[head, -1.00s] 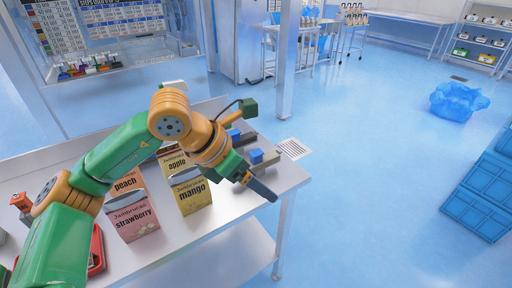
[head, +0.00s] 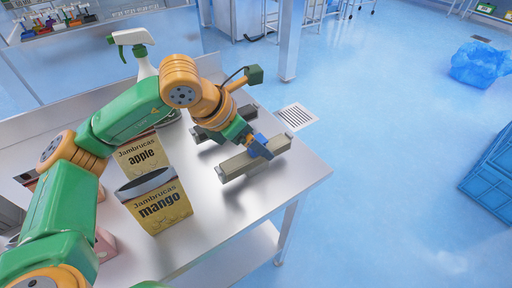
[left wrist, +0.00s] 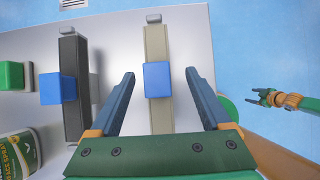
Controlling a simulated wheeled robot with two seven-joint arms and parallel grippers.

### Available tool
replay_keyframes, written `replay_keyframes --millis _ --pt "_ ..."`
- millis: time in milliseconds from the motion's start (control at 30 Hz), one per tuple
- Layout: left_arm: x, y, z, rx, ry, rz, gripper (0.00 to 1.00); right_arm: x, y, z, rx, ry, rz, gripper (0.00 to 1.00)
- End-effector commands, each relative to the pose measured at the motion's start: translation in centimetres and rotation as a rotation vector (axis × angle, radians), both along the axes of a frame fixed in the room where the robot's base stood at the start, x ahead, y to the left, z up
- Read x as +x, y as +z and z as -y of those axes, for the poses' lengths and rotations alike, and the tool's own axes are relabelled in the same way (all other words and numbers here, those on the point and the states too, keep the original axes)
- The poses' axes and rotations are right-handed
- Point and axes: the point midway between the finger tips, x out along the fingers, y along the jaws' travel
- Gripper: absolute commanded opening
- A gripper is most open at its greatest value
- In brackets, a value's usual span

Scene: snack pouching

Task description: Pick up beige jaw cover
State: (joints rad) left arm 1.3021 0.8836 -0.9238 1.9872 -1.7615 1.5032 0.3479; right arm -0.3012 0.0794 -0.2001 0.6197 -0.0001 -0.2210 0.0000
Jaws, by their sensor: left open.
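The beige jaw cover (head: 232,165) is a long beige bar with a blue block in its middle. It lies near the right end of the steel table in the head view. In the left wrist view the beige jaw cover (left wrist: 157,42) runs lengthwise between my fingers, its blue block (left wrist: 158,80) centred. My left gripper (left wrist: 160,72) is open, one finger on each side of the bar, not closed on it. In the head view my left gripper (head: 252,140) partly hides the cover. My right gripper (left wrist: 252,96) appears small at the right of the left wrist view, its fingers apart and empty.
A dark jaw cover (left wrist: 74,55) with a blue block lies parallel to the left. The mango box (head: 157,203), apple box (head: 140,155) and spray bottle (head: 134,50) stand on the table (head: 205,240). Blue crates (head: 490,175) are on the floor at right.

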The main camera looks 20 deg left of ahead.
Motion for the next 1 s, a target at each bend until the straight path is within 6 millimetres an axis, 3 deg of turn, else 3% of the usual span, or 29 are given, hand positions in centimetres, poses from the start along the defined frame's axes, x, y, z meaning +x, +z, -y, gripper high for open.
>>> replay_keyframes --millis 67,200,433,467,733,1000 --pt "0.8 -0.8 0.4 0.001 -0.001 -0.007 0.81 0.0 1.3 0.0 0.000 0.000 -0.001 0.68" --pt "1.8 -2.9 1.1 0.000 -0.002 -0.002 0.81 0.0 1.5 0.0 -0.001 0.000 -0.001 0.68" --pt "2.0 -3.4 1.2 0.000 -0.002 0.000 0.81 0.0 1.4 0.1 -0.001 0.000 0.000 0.68" --pt "2.0 -3.4 1.2 0.000 -0.002 0.000 0.76 0.0 1.4 0.1 -0.001 0.000 0.000 0.68" --pt "2.0 -3.4 1.2 0.000 -0.002 0.000 0.03 0.1 1.4 0.1 -0.001 0.000 0.001 0.68" --pt "2.0 -3.3 1.2 0.000 -0.002 0.001 0.00 0.1 1.4 0.1 -0.001 0.000 0.002 0.68"
